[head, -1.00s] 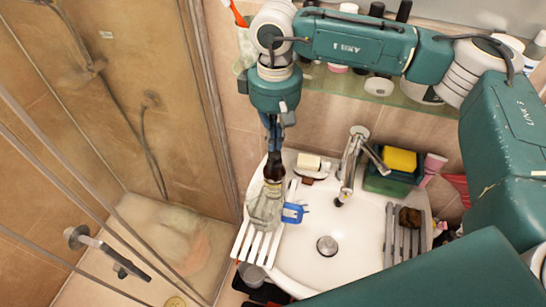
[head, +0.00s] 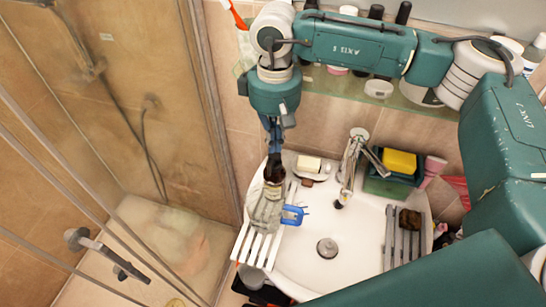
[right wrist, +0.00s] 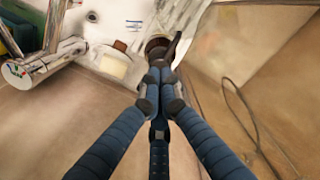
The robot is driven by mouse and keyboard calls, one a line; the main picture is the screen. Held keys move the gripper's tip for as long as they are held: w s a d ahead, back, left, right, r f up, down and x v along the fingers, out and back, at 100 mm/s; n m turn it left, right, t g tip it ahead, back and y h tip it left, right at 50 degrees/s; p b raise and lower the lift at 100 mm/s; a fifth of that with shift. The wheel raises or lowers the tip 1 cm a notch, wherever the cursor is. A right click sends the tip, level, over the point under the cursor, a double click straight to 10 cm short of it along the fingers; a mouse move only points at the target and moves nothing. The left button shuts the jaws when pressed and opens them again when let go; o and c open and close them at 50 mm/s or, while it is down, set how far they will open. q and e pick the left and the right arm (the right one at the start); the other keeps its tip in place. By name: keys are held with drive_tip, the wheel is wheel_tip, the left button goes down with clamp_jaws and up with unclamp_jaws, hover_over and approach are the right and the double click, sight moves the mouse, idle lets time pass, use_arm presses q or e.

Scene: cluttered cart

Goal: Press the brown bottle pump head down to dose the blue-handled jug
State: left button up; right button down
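The brown bottle (head: 273,173) stands at the left side of the washbasin, its top close under my right gripper (head: 274,150). The clear jug with the blue handle (head: 292,215) is just in front of and below the bottle, on or over the white slatted rack. In the right wrist view, my right gripper (right wrist: 160,80) has its blue fingers drawn together right at the dark bottle top (right wrist: 157,46). Whether the fingertips touch the pump head is hard to tell, as they hide part of it. My left gripper is not in view.
The tap (head: 352,155) stands right of the bottle, with a soap bar (head: 309,163) between them. A yellow sponge (head: 399,161) on a green holder is farther right. A glass shelf with bottles is behind, and a shower screen is at left. The basin's middle is clear.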

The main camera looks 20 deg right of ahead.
sight(275, 155)
drive_tip(key=shift+f, duration=0.1)
drive_tip(key=shift+f+b, duration=1.65)
drive_tip(key=shift+r, duration=0.1)
drive_tip(key=shift+r+p, duration=0.6)
drive_tip(key=shift+r, duration=1.05)
drive_tip(key=shift+f, duration=0.2)
